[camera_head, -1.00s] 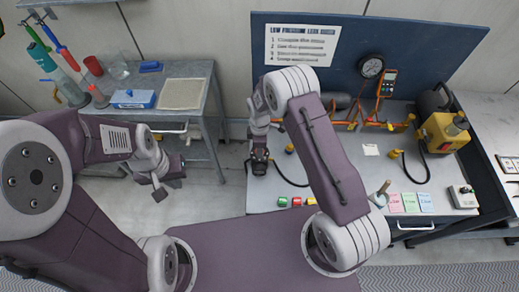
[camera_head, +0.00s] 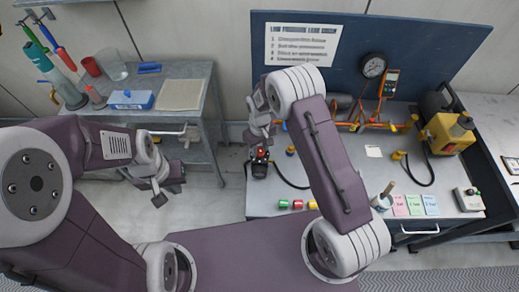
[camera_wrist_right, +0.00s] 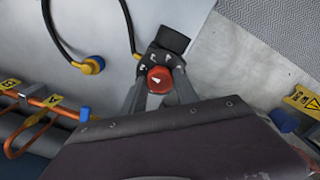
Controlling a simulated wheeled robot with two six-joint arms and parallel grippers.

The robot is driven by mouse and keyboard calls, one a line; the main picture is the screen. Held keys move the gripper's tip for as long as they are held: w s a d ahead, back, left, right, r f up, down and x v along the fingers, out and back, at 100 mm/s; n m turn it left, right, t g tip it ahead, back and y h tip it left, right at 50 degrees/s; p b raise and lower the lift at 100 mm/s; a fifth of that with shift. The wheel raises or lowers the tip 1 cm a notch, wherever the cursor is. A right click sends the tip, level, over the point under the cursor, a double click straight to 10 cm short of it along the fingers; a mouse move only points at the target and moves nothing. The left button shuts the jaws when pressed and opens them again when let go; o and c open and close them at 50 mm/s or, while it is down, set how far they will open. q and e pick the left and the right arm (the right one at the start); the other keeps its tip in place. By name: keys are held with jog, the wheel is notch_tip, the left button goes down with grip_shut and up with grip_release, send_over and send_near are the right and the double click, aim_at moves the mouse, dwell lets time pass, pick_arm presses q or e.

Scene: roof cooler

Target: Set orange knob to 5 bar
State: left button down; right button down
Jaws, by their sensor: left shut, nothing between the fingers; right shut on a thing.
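The orange-red knob (camera_wrist_right: 158,79) has a white pointer mark on its face and sits on a black regulator body (camera_wrist_right: 172,40) with small white marks around it. It also shows in the head view (camera_head: 261,153), at the left edge of the right-hand bench. My right gripper (camera_wrist_right: 159,92) is shut on the knob, one finger on each side. The mark values are too small to read. My left gripper (camera_head: 167,190) is shut and empty, over the floor between the two benches, well away from the knob.
A round gauge (camera_head: 373,66) stands at the back of the right-hand bench (camera_head: 350,197), beside orange pipework and a yellow pump (camera_head: 447,132). A black hose (camera_wrist_right: 62,40) ends in a yellow-blue fitting (camera_wrist_right: 92,65).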

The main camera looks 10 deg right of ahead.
jog(key=m, duration=0.6)
jog(key=shift+w+r+b, duration=0.1)
jog(key=shift+w+b, duration=0.05)
jog(key=shift+b, duration=0.25)
jog(key=m, duration=0.6)
jog(key=shift+m+b, duration=0.3)
jog(key=shift+m, duration=0.1)
jog(key=m, duration=1.2)
jog(key=shift+m+b, duration=0.3)
jog(key=c, duration=0.9)
grip_release()
